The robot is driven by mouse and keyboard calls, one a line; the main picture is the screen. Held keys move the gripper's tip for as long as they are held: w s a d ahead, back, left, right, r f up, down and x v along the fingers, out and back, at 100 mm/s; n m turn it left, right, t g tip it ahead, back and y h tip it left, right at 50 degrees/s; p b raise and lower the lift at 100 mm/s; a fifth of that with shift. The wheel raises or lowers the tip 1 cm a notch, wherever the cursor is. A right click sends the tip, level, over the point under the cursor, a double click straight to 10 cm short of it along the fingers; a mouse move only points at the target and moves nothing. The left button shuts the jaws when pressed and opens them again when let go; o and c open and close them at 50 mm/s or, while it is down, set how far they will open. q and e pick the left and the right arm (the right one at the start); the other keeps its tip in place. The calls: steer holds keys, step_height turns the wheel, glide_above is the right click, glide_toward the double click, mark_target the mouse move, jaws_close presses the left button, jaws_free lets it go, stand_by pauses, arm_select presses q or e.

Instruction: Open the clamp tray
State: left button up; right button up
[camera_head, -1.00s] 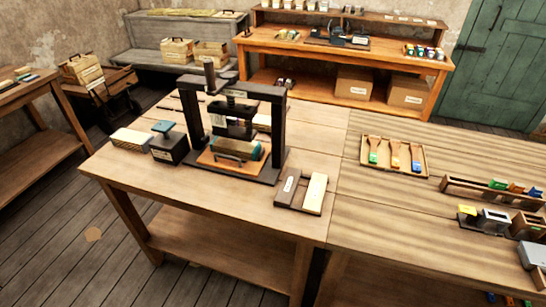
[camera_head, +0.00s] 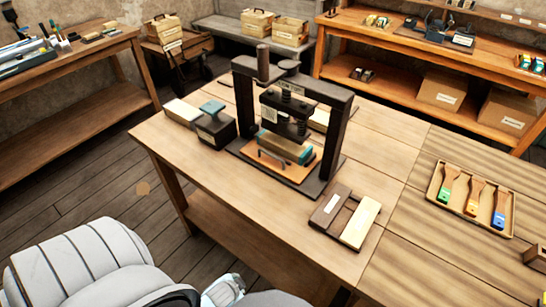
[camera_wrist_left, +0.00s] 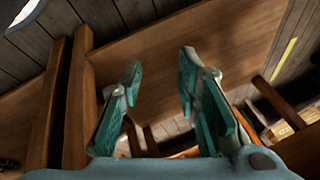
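The handwheel press (camera_head: 340,135), a dark frame with a screw and plate, stands on the wooden bench in the head view. At its base lies an orange-brown tray board (camera_head: 297,174), probably the clamp tray, with a dark bow handle (camera_head: 272,160) on its front side. A teal-and-tan block (camera_head: 285,148) rests on the board below the press plate. My left gripper (camera_wrist_left: 158,75) shows in the left wrist view with its teal fingers wide apart and nothing between them. Its fingers do not show in the head view. My right gripper is not in view.
A dark box with a teal top (camera_head: 214,124) and a pale block (camera_head: 182,112) stand left of the press. A brown and cream piece (camera_head: 345,217) lies right of it. A brush tray (camera_head: 470,198) is farther right. The bench's front strip is clear.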

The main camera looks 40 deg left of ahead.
mark_target(269, 165)
arm_select(q)
steer(key=w+a+r+m+t+y, duration=0.1)
steer(key=w+r+m+t, duration=0.2)
steer(key=w+r, duration=0.3)
steer(key=w+a+r+m+t+y+b, duration=0.1)
steer(key=w+r, duration=0.5)
steer(key=r, duration=0.6)
steer(key=w+a+r+m+t+y, duration=0.2)
steer(key=w+r+m+t, duration=0.4)
steer(key=r, duration=0.4)
steer(key=shift+w+a, duration=0.2)
steer(key=shift+a, duration=0.55)
steer(key=shift+m, duration=0.3)
steer(key=b+x, duration=0.2)
steer(key=x, duration=1.1)
steer(key=shift+d, duration=0.1)
steer(key=shift+w+a, duration=0.25)
steer(key=shift+w, duration=0.4)
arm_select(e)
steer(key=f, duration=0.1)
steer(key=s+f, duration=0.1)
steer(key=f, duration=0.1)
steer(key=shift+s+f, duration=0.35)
arm_select(q)
jaws_close()
